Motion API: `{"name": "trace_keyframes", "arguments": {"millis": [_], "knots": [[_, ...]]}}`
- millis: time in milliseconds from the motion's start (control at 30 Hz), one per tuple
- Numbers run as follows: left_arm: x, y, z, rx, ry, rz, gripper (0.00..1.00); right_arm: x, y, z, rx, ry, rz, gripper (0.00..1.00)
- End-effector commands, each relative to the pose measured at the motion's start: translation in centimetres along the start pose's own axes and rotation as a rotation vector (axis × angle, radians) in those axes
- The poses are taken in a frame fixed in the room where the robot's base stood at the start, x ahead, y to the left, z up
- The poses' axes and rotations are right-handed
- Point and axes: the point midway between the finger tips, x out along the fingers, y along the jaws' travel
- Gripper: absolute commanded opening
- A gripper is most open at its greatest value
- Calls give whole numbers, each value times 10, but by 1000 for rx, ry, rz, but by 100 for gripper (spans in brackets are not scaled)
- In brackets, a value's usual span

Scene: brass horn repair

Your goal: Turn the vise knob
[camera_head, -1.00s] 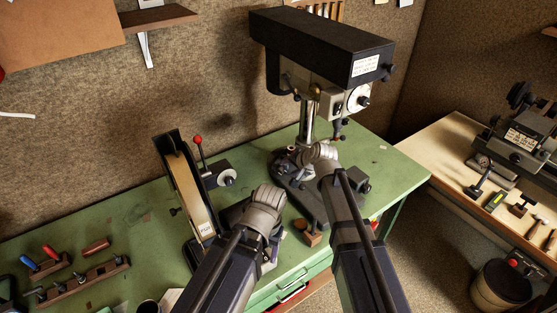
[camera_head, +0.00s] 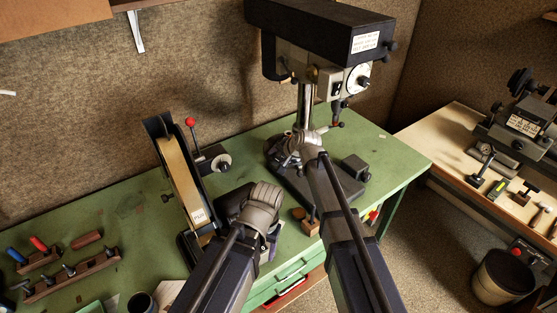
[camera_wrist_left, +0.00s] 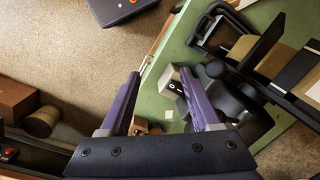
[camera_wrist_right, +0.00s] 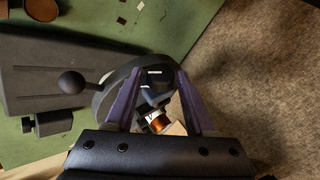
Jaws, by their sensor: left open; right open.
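I cannot surely pick out the vise knob. A dark rounded body (camera_wrist_left: 225,95), possibly the vise, sits near the green bench's edge in the left wrist view, with pale grey blocks beside it. In the head view a dark shape (camera_head: 235,197) shows behind my left wrist. My left gripper (camera_wrist_left: 160,75) is open and empty, above the bench's front edge. My right gripper (camera_wrist_right: 158,75) is open over the drill press base; its fingers frame a dark rounded part and a copper-coloured cylinder (camera_wrist_right: 158,123), with no grip visible. A black ball-ended lever (camera_wrist_right: 72,82) is left of the fingers.
The drill press (camera_head: 320,45) stands behind my right gripper. A belt sander (camera_head: 180,175) stands left of my left gripper. A second bench (camera_head: 465,125) is at the right, across a floor gap with a bin (camera_head: 503,278).

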Motion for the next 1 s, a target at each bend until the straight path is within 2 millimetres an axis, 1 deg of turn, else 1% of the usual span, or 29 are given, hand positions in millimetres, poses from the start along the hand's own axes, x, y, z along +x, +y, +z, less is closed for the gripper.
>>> {"name": "trace_keyframes", "arguments": {"millis": [100, 133, 600, 867, 1000], "knots": [[-1, 0, 0, 0, 0, 0, 64, -1, 0, 0, 0, 0, 0, 54], [-1, 0, 0, 0, 0, 0, 64, -1, 0, 0, 0, 0, 0, 52], [-1, 0, 0, 0, 0, 0, 64, -1, 0, 0, -1, -1, 0, 0], [-3, 0, 0, 0, 0, 0, 64, -1, -1, 0, -4, -1, 8, 0], [-10, -1, 1, 1, 0, 0, 64, -2, -4, 0, -21, -4, 46, 0]]}}
